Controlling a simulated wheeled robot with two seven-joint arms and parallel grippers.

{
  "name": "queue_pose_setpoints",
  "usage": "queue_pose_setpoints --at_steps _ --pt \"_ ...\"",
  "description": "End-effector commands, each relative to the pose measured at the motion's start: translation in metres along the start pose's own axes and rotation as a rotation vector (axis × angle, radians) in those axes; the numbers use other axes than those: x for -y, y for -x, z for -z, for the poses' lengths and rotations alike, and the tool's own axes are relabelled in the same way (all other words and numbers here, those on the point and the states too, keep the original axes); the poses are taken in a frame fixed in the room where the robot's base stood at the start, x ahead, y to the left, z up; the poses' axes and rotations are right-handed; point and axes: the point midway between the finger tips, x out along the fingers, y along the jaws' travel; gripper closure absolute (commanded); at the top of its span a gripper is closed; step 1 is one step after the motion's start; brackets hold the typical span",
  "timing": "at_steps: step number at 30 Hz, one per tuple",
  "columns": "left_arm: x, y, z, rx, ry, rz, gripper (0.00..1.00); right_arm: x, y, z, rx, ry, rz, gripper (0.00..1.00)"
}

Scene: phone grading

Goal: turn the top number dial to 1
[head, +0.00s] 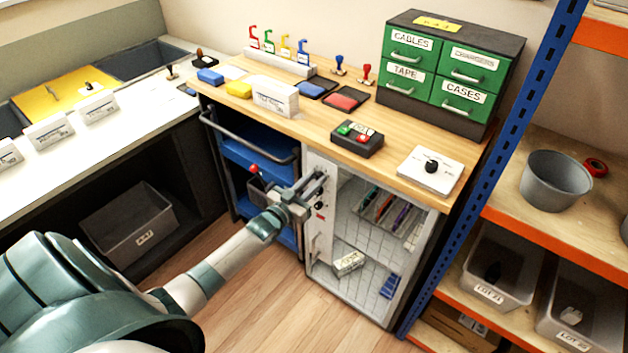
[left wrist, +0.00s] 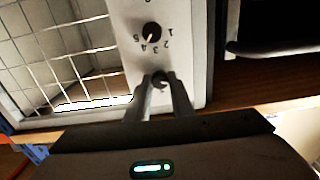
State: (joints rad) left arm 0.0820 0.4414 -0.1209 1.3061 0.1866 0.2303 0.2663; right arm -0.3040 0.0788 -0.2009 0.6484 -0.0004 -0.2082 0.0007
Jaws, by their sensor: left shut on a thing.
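A pale panel (head: 322,238) with number dials stands on the left side of the wire-grid cabinet door under the worktop. My left gripper (head: 318,184) is at the upper part of this panel. In the left wrist view its two fingers are shut on a dark round knob, the top dial (left wrist: 160,78); they hide its sides and its pointer, so I cannot tell its setting. A second black dial (left wrist: 152,32) with numbers 1 to 5 around it sits beyond the fingertips, apart from them, and appears upside down. My right gripper is not in view.
The wooden worktop edge (head: 385,183) lies just above the panel. A white plate with a black knob (head: 432,166) and a dark button box (head: 358,138) stand on it. Blue-posted shelving is at the right.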

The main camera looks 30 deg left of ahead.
Motion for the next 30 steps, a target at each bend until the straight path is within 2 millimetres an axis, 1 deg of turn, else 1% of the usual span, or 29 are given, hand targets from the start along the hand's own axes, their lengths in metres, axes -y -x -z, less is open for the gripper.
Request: queue_pose_setpoints --at_steps 3,9,24,25,27,30 --pt "0.0006 0.0005 -0.0012 0.005 0.070 0.002 1.00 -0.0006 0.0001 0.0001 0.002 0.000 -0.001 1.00" --pt "0.0002 0.0005 -0.0015 0.007 0.146 0.003 1.00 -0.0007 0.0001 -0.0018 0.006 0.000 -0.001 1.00" --pt "-0.0001 0.0006 -0.0018 0.008 0.172 0.003 1.00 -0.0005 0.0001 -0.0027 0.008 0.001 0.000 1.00" --pt "-0.0001 0.0006 -0.0018 0.008 0.172 0.003 0.74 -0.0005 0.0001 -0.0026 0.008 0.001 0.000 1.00" --pt "-0.0001 0.0005 -0.0016 0.008 0.172 0.003 0.60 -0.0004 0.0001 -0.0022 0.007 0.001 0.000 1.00" --pt "-0.0001 0.0004 -0.0012 0.007 0.171 0.003 0.60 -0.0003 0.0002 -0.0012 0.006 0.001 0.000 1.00"
